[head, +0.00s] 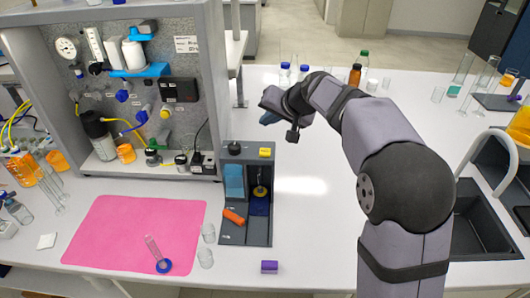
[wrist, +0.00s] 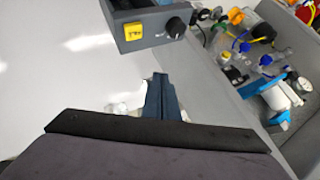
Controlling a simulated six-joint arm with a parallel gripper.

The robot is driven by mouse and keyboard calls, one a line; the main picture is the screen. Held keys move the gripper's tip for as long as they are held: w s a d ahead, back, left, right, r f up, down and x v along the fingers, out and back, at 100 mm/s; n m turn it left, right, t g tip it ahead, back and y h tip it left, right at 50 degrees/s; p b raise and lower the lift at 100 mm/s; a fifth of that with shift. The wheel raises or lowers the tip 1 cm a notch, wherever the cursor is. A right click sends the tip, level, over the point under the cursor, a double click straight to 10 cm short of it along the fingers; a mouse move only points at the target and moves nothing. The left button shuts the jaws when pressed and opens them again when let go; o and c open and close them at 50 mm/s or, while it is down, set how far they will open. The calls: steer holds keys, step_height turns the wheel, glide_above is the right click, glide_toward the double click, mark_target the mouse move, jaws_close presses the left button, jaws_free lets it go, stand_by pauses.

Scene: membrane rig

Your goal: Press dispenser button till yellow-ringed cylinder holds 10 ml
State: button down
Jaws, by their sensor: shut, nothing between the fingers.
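The dispenser (head: 247,235) is a dark grey box with a yellow button (head: 265,152) and a black knob (head: 234,148) on top. The yellow button also shows in the wrist view (wrist: 132,31). A cylinder with a yellow ring (head: 260,191) stands in the dispenser's right bay; its liquid level is too small to read. My gripper (head: 267,118) is shut and empty, behind and above the dispenser, apart from the button. In the wrist view its dark blue fingers (wrist: 161,90) sit below the dispenser top in the picture.
An orange item (head: 233,216) and a blue block (head: 234,180) are in the dispenser's left part. The rig panel (head: 207,60) rises at left.

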mark_target(267, 154)
steer(key=shift+f+b, duration=3.3)
steer(key=shift+f, duration=0.8)
steer(key=shift+f+b, duration=1)
steer(key=shift+b, duration=0.05)
steer(key=shift+r+p, duration=0.75)
steer(key=shift+r, duration=0.25)
steer(key=shift+r, duration=0.15)
steer(key=shift+r+p, duration=2)
steer(key=shift+r, duration=0.4)
